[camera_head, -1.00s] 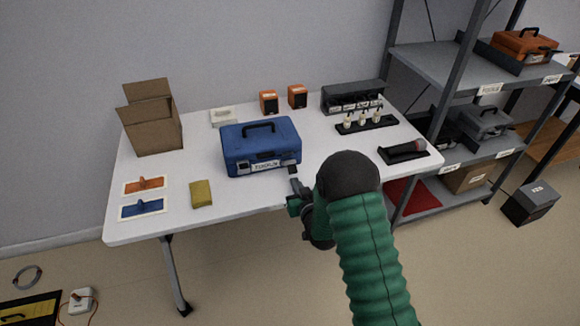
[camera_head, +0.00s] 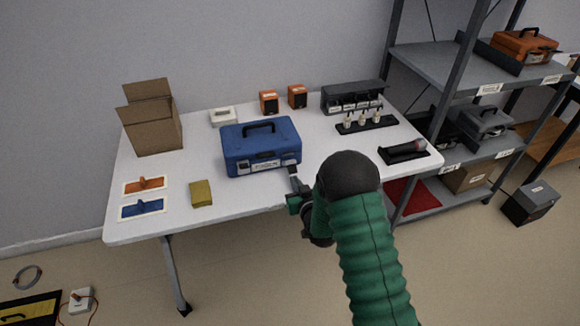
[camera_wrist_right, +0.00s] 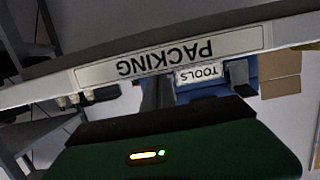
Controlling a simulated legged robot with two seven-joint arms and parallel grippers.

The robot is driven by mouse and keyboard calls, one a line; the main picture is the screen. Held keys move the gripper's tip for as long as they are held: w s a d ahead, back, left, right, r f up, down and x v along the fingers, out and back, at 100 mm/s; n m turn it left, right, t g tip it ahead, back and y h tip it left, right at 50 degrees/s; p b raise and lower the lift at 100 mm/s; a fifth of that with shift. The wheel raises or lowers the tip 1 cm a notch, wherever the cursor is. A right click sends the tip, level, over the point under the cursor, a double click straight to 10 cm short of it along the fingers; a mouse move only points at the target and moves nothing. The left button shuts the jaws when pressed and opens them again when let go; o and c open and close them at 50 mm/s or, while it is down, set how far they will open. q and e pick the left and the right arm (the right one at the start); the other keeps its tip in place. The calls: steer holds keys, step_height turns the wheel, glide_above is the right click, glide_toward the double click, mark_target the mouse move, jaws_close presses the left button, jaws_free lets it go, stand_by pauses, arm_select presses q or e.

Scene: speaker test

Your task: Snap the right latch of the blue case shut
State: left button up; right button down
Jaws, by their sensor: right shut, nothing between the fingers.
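The blue case (camera_head: 262,140) stands closed on the white table, its handle on top. A pale label (camera_head: 265,165) is on its front. The right latch (camera_head: 292,169) shows as a small dark piece at the front right; whether it is flat against the case is too small to tell. My right gripper (camera_head: 295,184) is shut and empty, just in front of and below that latch. Contact cannot be told. The right wrist view shows part of the blue case (camera_wrist_right: 215,97) with its TOOLS label (camera_wrist_right: 199,74). My left gripper is not in view.
The table's front edge, with a PACKING label (camera_wrist_right: 168,57), lies close to my right wrist. A yellow sponge-like block (camera_head: 201,193) lies left of the case. A black tray with a handheld tool (camera_head: 405,149) lies to the right. A cardboard box (camera_head: 152,130) stands at the left.

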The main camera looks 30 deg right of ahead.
steer(key=shift+w+d+r, duration=0.15)
steer(key=shift+w+r, duration=0.05)
steer(key=shift+w, duration=0.35)
steer(key=shift+w+d+r, duration=0.1)
steer(key=shift+w+r, duration=0.1)
steer(key=shift+w, duration=0.35)
stand_by(0.5)
steer(key=shift+f+p+v, duration=0.1)
steer(key=shift+f+v, duration=0.2)
steer(key=shift+v, duration=0.85)
steer(key=shift+f+p+v, duration=0.1)
steer(key=shift+f+v, duration=0.15)
steer(key=shift+v, duration=0.9)
steer(key=shift+f+p+v, duration=0.1)
steer(key=shift+f+v, duration=0.2)
steer(key=shift+v, duration=0.85)
steer(key=shift+s, duration=0.15)
